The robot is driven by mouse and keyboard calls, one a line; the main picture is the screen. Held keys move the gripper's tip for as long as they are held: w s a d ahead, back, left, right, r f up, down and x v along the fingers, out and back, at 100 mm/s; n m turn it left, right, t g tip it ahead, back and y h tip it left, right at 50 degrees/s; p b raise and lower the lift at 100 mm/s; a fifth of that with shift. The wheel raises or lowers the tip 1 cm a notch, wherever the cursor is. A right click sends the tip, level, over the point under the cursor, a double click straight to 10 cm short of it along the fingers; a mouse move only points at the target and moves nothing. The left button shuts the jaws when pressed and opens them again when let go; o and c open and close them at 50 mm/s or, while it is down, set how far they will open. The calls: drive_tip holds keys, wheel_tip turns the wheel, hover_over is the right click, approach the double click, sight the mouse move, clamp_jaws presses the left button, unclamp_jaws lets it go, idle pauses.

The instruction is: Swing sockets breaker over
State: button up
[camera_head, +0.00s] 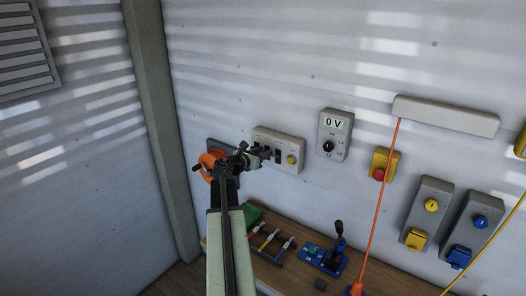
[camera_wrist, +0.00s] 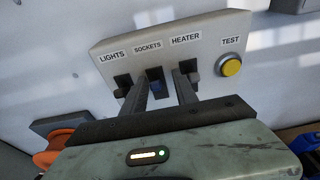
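The breaker panel (camera_wrist: 205,40) is a pale box on the wall, labelled LIGHTS, SOCKETS, HEATER and TEST. It also shows in the head view (camera_head: 293,142). The sockets breaker (camera_wrist: 154,74) is the dark middle switch, with a bluish part below its top. My gripper (camera_wrist: 161,85) is open, one finger on each side of the sockets breaker in the picture. I cannot tell whether the fingers touch it. The lights breaker (camera_wrist: 122,82) is left of the left finger. The heater breaker (camera_wrist: 188,67) is by the right finger, partly hidden. The sockets lever's exact position is unclear.
A yellow TEST button (camera_wrist: 231,67) is at the panel's right. An orange handwheel (camera_head: 207,163) is left of the panel. A 0 V meter box (camera_head: 334,134) is to the right. Below, a wooden bench (camera_head: 262,268) holds tools and a blue lever device (camera_head: 325,259).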

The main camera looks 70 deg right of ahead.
drive_tip(key=shift+w, duration=0.2)
drive_tip(key=shift+a, duration=0.15)
drive_tip(key=p+v, duration=0.1)
drive_tip(key=v, duration=0.6)
drive_tip(key=shift+a, duration=0.25)
